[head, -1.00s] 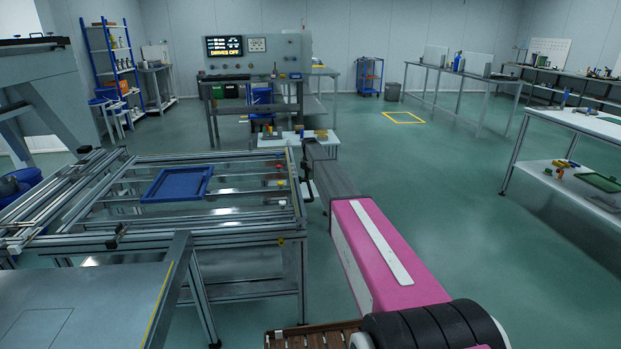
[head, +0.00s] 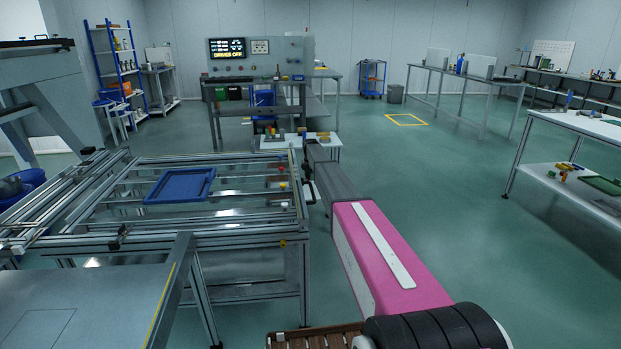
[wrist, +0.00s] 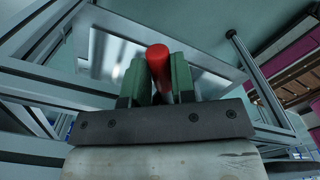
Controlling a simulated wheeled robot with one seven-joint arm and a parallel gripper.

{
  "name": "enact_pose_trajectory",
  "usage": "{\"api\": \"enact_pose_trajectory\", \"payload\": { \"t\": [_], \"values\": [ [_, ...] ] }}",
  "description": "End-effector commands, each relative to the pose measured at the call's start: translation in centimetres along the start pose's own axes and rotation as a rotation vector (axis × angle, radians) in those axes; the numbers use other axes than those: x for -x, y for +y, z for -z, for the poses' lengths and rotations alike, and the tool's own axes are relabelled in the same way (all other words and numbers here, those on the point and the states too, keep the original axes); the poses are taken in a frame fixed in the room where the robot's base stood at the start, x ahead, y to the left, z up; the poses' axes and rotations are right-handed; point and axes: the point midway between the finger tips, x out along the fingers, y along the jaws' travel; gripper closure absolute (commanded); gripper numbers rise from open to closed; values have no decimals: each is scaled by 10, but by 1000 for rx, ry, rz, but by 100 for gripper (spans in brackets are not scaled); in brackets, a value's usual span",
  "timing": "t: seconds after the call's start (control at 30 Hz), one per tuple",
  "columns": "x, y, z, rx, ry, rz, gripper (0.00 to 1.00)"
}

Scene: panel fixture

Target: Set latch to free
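In the wrist view a red rounded handle (wrist: 158,62) stands between the two green fingers of my gripper (wrist: 160,76). The fingers lie close against both its sides and look shut on it. The handle's lower part is hidden between the fingers. I take it for the latch's handle, but no marking shows its setting. In the head view my grey and pink arm reaches forward to the right end of an aluminium frame table (head: 200,240). My gripper is too small and covered to make out there.
A blue tray (head: 180,186) lies on the frame table's rails. Small red and yellow knobs (head: 283,184) show near its right end. A panel reading "DRIVES OFF" (head: 240,48) stands behind. Open green floor (head: 430,190) lies to the right; a white shelf table (head: 575,122) stands beyond it.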

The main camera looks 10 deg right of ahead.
Motion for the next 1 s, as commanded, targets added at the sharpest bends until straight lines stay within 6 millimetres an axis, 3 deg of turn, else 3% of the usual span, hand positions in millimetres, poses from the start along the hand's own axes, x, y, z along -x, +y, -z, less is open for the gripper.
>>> {"api": "enact_pose_trajectory", "payload": {
  "t": [0.03, 0.07, 0.37, 0.57, 1.0],
  "values": [
    [1, 1, 0, 1, -1, -2, 60],
    [1, 1, 0, 1, -1, -2, 53],
    [1, 0, 0, -2, 0, 0, 53],
    [12, 0, 0, -3, 0, 0, 53],
    [87, 0, 0, -2, -1, -2, 53]
  ]
}}
